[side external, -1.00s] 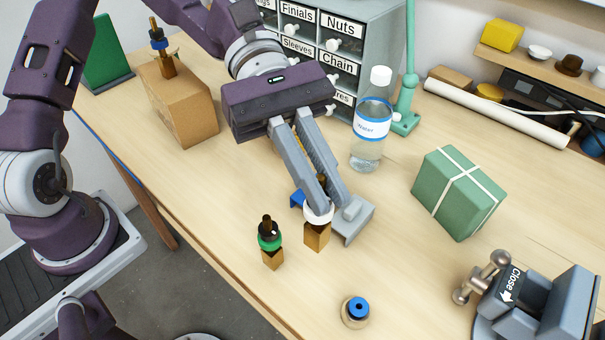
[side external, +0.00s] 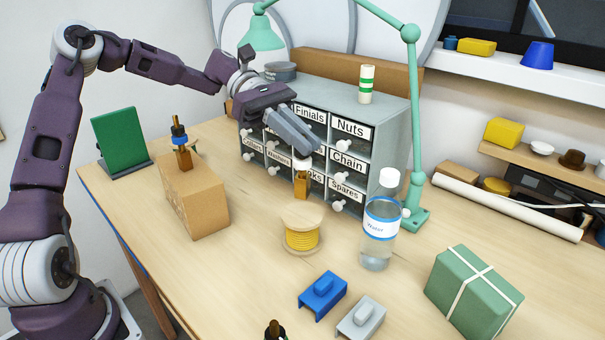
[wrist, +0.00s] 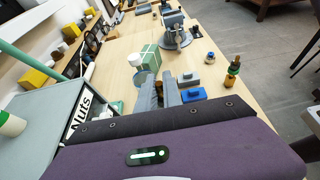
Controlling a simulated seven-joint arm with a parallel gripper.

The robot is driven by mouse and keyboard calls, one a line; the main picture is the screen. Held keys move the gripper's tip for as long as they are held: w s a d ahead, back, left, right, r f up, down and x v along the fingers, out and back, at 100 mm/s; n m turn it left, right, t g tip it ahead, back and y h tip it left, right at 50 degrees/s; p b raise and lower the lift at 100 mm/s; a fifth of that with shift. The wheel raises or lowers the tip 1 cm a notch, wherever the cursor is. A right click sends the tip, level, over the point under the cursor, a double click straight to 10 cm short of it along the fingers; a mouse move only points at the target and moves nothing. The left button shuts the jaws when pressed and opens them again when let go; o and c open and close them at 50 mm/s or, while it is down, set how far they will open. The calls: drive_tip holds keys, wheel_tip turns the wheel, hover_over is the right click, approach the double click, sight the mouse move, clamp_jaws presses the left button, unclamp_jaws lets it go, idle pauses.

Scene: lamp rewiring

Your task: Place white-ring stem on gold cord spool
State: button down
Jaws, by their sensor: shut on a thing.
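The gold cord spool (side external: 302,240) stands upright on the table in front of the drawer cabinet. The block appears just above the spool's pale top; I cannot tell whether they touch.
A water bottle (side external: 381,225) stands right of the spool, near the green lamp (side external: 411,130). The drawer cabinet (side external: 385,120) is close behind. A cardboard box (side external: 195,205) bearing a blue-ring stem (side external: 180,140) is at left. Blue (side external: 323,296) and grey (side external: 361,318) blocks lie in front.

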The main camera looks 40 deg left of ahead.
sight(303, 159)
wheel_tip(303, 159, down, 4)
drive_tip(key=shift+f, duration=0.1)
drive_tip(key=c, duration=1.5)
unclamp_jaws()
drive_tip(key=shift+f, duration=0.1)
drive_tip(key=v, duration=1.2)
drive_tip(key=s+d+f+m+g+y, duration=0.1)
drive_tip(key=s+d+f+m+y, duration=0.1)
drive_tip(key=s+d+m+y, duration=0.75)
drive_tip(key=s+a+m+t+y, duration=0.1)
drive_tip(key=s+m+t+y, duration=0.3)
drive_tip(key=s, duration=1.2)
drive_tip(key=m+t, duration=0.2)
drive_tip(key=m, duration=0.2)
drive_tip(key=shift+s+a+t, duration=0.25)
drive_tip(key=shift+s+t, duration=0.05)
drive_tip(key=shift+s, duration=0.1)
